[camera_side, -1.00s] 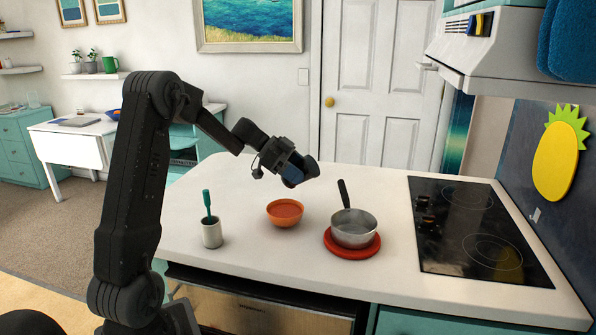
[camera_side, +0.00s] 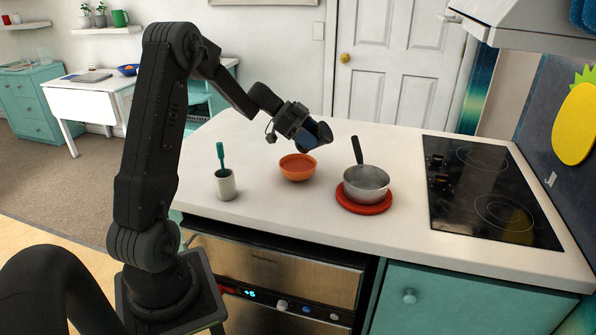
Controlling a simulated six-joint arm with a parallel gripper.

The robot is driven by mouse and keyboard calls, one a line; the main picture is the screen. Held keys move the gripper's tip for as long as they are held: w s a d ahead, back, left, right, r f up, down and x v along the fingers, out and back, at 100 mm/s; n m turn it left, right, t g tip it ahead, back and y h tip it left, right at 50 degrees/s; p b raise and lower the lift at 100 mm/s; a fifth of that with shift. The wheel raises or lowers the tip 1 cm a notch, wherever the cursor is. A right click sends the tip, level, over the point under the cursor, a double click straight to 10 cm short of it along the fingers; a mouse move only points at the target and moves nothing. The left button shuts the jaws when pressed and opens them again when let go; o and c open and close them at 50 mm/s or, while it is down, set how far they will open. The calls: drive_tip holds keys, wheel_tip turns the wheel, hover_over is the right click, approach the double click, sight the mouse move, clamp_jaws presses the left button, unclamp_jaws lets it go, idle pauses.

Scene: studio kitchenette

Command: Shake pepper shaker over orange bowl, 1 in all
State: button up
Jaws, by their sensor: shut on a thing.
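The orange bowl (camera_side: 297,168) stands upright on the white counter, left of a pan, with orange-red contents or inside showing. My gripper (camera_side: 312,138) is above and slightly right of the bowl, apart from it, tilted down to the right. It is shut on a small dark bluish thing (camera_side: 308,140), which I take to be the pepper shaker. The jaws hide most of it, so I cannot tell which way its top points.
A steel pan (camera_side: 366,184) sits on a red round trivet (camera_side: 364,207), right of the bowl. A light cup (camera_side: 225,185) holding a teal-handled utensil stands left. A black cooktop (camera_side: 490,195) lies at right. The counter (camera_side: 250,215) is clear in front of the bowl.

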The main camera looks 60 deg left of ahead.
drive_tip(key=shift+r, duration=0.15)
drive_tip(key=shift+r, duration=1.5)
